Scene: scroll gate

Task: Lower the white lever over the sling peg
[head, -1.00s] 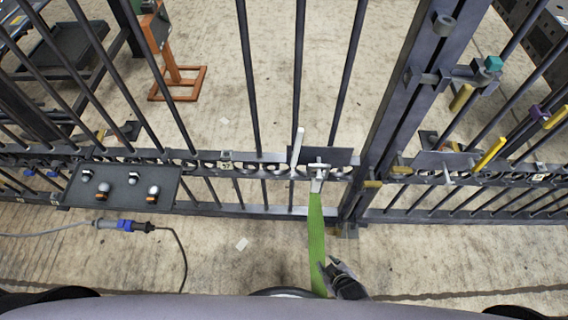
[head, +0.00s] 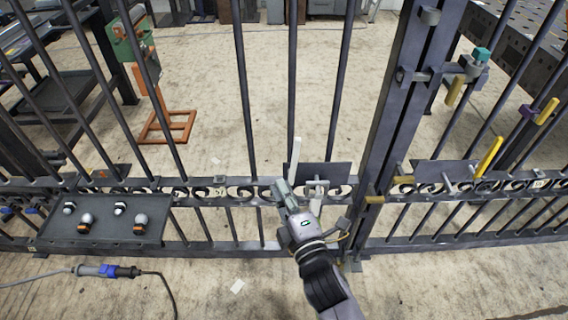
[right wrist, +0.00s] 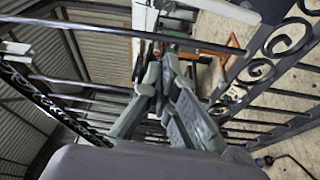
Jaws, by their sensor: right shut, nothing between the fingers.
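The white lever (head: 294,156) stands upright, tilted slightly, at the dark plate (head: 338,175) on the gate's scroll rail. The pale sling peg (head: 317,188) is on that plate, just right of the lever's foot. My right gripper (head: 281,189) is shut and empty, its fingertips just below the lever at the rail. In the right wrist view the shut fingertips (right wrist: 167,58) are close to a white upright bar, likely the lever (right wrist: 144,25); I cannot tell whether they touch. The green sling is hidden or out of view. My left gripper is not in view.
A dark tray (head: 60,232) with several knobs is on the gate at left. A thick gate post (head: 392,140) stands right of the plate, with yellow handles (head: 489,157) beyond. Vertical bars rise behind my gripper. A cable (head: 105,271) lies on the floor at left.

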